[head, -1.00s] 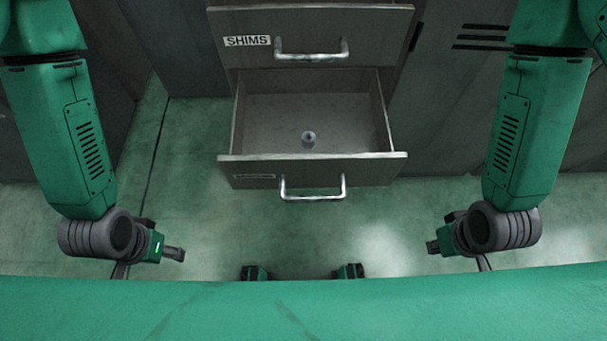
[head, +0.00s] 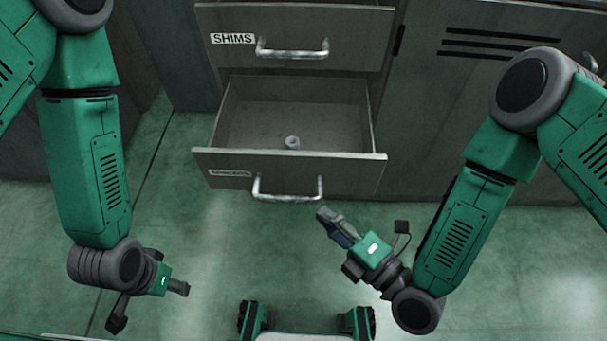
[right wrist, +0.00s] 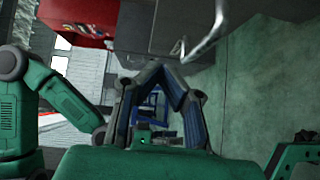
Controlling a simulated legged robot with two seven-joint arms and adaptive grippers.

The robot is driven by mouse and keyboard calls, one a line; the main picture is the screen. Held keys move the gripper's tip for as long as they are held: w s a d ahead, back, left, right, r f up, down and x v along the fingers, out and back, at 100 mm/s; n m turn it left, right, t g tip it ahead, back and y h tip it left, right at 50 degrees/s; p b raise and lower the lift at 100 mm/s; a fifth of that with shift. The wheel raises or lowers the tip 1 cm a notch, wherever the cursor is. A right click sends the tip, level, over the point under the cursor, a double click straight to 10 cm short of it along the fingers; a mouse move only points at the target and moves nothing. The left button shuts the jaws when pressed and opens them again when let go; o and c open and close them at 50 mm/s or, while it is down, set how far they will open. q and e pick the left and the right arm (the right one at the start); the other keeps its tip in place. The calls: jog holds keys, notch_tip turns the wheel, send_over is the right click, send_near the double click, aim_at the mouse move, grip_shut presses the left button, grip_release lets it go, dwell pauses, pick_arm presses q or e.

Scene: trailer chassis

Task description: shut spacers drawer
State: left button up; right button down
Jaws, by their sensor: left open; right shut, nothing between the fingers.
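The lower drawer (head: 345,170) is pulled open below the drawer labelled SHIMS. Its own label is too small to read for sure. A small grey cylindrical part (head: 292,142) lies inside it. The drawer's bar handle (head: 288,195) is on its front, and a metal bar handle (right wrist: 205,40) shows at the top of the right wrist view. My right gripper (head: 322,212) is shut and empty, just below and right of the handle, apart from it. Its fingertips meet in the right wrist view (right wrist: 168,70). My left gripper (head: 155,305) is open and empty at the lower left, away from the drawer.
The SHIMS drawer (head: 350,28) above is shut, with its own handle (head: 292,52). Grey cabinet panels (head: 470,90) stand to the right. The green floor (head: 235,250) in front is clear. A red object (right wrist: 80,18) shows in the right wrist view.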

aim_at(285, 157)
jog(key=b+x, duration=0.1)
jog(key=x, duration=0.4)
jog(key=b+x, duration=0.2)
jog(key=x, duration=0.3)
jog(key=shift+w+r, duration=0.15)
jog(key=shift+r, duration=0.1)
jog(key=w+b, duration=0.1)
jog(key=w, duration=0.1)
jog(key=shift+w+d, duration=0.15)
jog(key=shift+w, duration=0.1)
jog(key=shift+w+r, duration=0.1)
jog(key=shift+w, duration=0.5)
jog(key=shift+w, duration=0.1)
